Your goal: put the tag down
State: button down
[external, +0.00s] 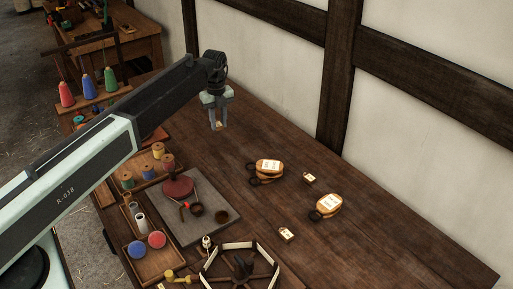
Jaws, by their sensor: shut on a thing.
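My gripper (218,122) hangs from the arm over the back part of the wooden table. It is shut on a small tan tag (219,126), of which only a little shows between the fingertips. I cannot tell exactly how high above the table it is held. Two more small tags lie on the table: one (309,178) between two labelled rope coils, and one (287,235) nearer the front.
Labelled coils (268,166) and (328,204) lie to the right on the table (400,245). A grey mat (215,228) bears a dark red round piece (178,188). Spool trays line the left edge. Bare wood surrounds the coils.

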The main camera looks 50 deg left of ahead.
jog(key=n, duration=0.2)
send_over(194, 142)
notch_tip(194, 142, down, 10)
jog(key=b, duration=1)
jog(key=shift+f, duration=0.25)
jog(key=shift+r, duration=0.3)
jog(key=shift+f, duration=0.25)
jog(key=c, duration=1.1)
grip_release()
jog(key=shift+r, duration=0.1)
jog(key=shift+c, duration=0.2)
notch_tip(194, 142, up, 12)
jog(key=p, duration=1.2)
jog(key=shift+r, duration=0.15)
